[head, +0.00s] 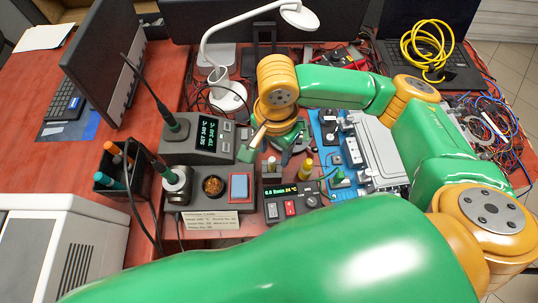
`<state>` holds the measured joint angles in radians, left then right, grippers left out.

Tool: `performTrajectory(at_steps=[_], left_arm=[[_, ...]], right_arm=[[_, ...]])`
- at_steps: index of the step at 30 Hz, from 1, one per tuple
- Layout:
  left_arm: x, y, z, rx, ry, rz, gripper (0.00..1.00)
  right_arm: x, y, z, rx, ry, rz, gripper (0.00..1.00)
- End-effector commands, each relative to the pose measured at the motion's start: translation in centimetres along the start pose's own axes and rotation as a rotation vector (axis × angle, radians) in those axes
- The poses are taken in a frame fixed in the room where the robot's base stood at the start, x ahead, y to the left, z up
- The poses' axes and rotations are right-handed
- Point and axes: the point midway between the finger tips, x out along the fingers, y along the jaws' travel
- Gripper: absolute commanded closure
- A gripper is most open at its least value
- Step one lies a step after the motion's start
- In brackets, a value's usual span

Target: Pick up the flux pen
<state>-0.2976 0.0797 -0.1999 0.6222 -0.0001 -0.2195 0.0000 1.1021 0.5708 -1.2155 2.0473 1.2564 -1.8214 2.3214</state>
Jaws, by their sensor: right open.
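My right gripper (290,153) reaches down over the middle of the bench and is open, with its fingers partly hidden by the wrist. A small upright yellow-topped item (306,166) stands just to the right of the fingers, apart from them as far as I can tell. A pale stick-like item (257,137) shows just left of the gripper. The black pen holder (108,184) at the left holds items with orange and teal ends. I cannot tell which of these is the flux pen. My left gripper is not in view.
A soldering station (207,138) with an upright iron stands left of the gripper. A meter box (291,203) is in front of it. A white lamp (228,95) stands behind. A metal case (372,150) on a blue mat and tangled cables (490,120) lie right.

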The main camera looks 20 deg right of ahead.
Motion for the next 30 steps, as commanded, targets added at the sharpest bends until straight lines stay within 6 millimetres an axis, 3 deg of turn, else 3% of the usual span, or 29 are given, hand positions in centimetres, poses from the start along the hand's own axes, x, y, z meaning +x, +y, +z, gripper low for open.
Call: performTrajectory(at_steps=[6,14,20,21,30], left_arm=[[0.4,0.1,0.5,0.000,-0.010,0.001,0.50],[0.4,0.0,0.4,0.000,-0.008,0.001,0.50],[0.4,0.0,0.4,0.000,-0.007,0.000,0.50],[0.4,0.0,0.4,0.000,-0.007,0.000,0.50],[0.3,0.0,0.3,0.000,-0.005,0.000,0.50]], right_arm=[[4.1,-0.6,0.1,-0.001,0.000,0.001,0.43],[4.6,-0.6,0.1,-0.002,0.000,-0.001,0.43],[4.6,-0.6,0.1,-0.003,0.000,-0.001,0.96],[4.5,-0.6,0.1,-0.003,0.000,-0.001,1.00],[4.4,-0.6,0.1,-0.003,0.000,-0.002,1.00]])
